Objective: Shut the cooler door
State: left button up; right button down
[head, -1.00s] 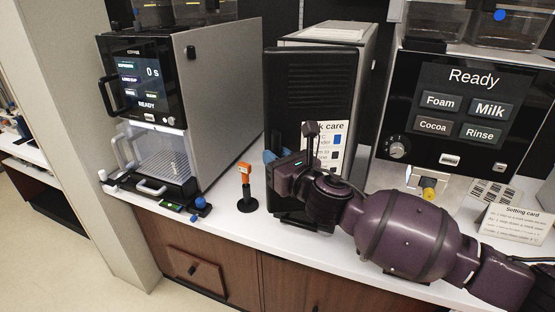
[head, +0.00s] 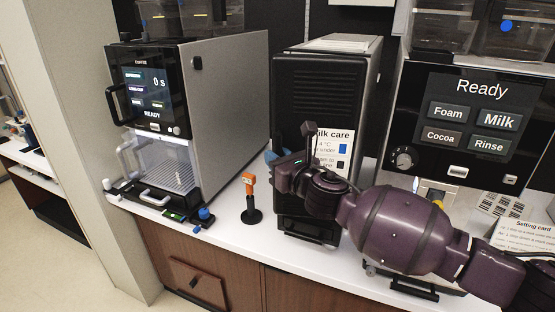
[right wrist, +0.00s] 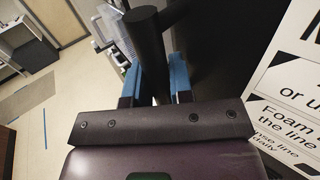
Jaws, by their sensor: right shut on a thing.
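The cooler is the tall black box (head: 323,50) in the middle of the counter, with a ribbed black front door (head: 315,92) and a white milk care label (head: 334,142). The door looks about flush with the body, but I cannot tell if a small gap remains. My right gripper (head: 272,157) is at the door's left edge, its blue fingers partly hidden by my wrist. In the right wrist view, the blue fingers (right wrist: 155,82) are shut around an upright black handle bar (right wrist: 147,35). My left gripper is not in view.
A coffee machine (head: 222,100) stands left of the cooler. An orange-topped tamper (head: 250,198) stands on the white counter (head: 228,222) between them. A milk machine with a Ready screen (head: 480,112) stands at right, with a setting card (head: 525,238) before it. My right arm crosses the front.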

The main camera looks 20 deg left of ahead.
jog(key=shift+w, duration=0.15)
jog(key=w, duration=0.2)
jog(key=w+a+b, duration=0.1)
jog(key=w, duration=0.1)
jog(key=shift+a+b, duration=0.1)
jog(key=shift+b, duration=0.2)
jog(key=c, duration=1)
grip_release()
jog(key=shift+o, duration=0.4)
jog(key=shift+r, duration=0.1)
jog(key=shift+d, duration=0.25)
